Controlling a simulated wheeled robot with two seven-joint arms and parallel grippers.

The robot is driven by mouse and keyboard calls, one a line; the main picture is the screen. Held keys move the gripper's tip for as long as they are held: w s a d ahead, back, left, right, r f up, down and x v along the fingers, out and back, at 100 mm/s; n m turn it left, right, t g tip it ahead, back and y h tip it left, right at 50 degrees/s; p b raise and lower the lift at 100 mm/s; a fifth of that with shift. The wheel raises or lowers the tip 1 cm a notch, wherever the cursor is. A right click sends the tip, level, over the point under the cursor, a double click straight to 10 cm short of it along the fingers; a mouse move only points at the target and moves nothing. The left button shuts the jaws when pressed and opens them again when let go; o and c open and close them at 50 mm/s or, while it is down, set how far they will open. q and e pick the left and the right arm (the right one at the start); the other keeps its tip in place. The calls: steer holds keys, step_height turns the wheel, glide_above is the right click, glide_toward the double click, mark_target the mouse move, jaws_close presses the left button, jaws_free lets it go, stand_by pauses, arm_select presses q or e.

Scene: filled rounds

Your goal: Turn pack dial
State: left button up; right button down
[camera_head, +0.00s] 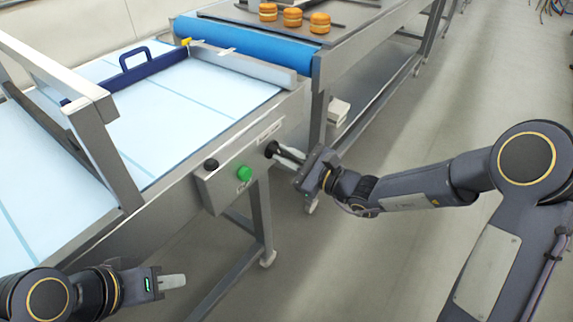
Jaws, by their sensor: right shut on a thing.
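A grey control box (228,186) is fixed to the side of the conveyor frame. A black dial (271,149) sits at the right end of the box, below a small label. My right gripper (279,152) reaches in from the right and is shut on the dial, its fingers partly covering it. A green button (244,173) and a black knob (211,164) are on the same box, to the left. My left gripper (175,281) is at the bottom left, away from the box and holding nothing visible; its finger gap cannot be made out.
A conveyor with a light blue belt (165,110) carries a blue handled bar (133,72) and a grey metal frame (95,140). Beyond a blue roller (250,45), several filled rounds (292,17) stand on a second line. The floor at right is open.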

steer(key=shift+f+n+b, duration=0.1)
steer(key=shift+n+b, duration=0.35)
steer(key=shift+n, duration=0.05)
steer(key=c, duration=1.4)
jaws_free()
steer(key=v, duration=0.8)
